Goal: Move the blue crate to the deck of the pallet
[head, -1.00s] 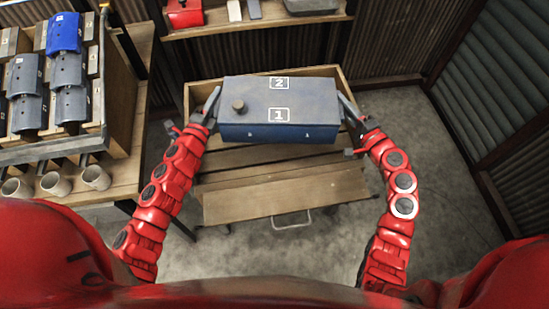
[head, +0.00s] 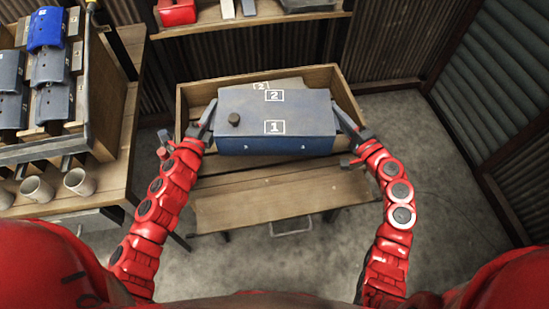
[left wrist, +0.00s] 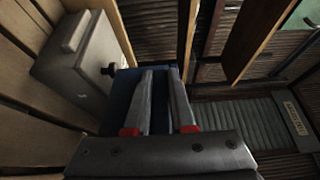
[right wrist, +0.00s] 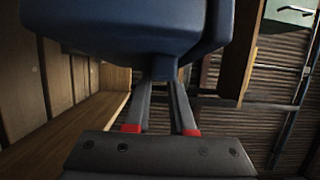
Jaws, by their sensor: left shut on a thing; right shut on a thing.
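The blue crate (head: 280,144), a dark blue-grey box with labels 1 and 2 and a dark knob on top, is held level between my grippers. My left gripper (head: 211,112) is shut on its left side. My right gripper (head: 346,116) is shut on its right side. The crate shows behind the fingers in the left wrist view (left wrist: 122,88) and overhead in the right wrist view (right wrist: 150,30). It appears above the front part of an open wooden bin (head: 182,103). I cannot make out a pallet for certain.
A grey box (left wrist: 85,65) labelled 2 lies in the bin, mostly hidden by the crate in the head view. A wooden slatted panel (head: 270,205) with a metal handle is in front. Mugs (head: 80,182) and a rack stand at left. Floor is clear at right.

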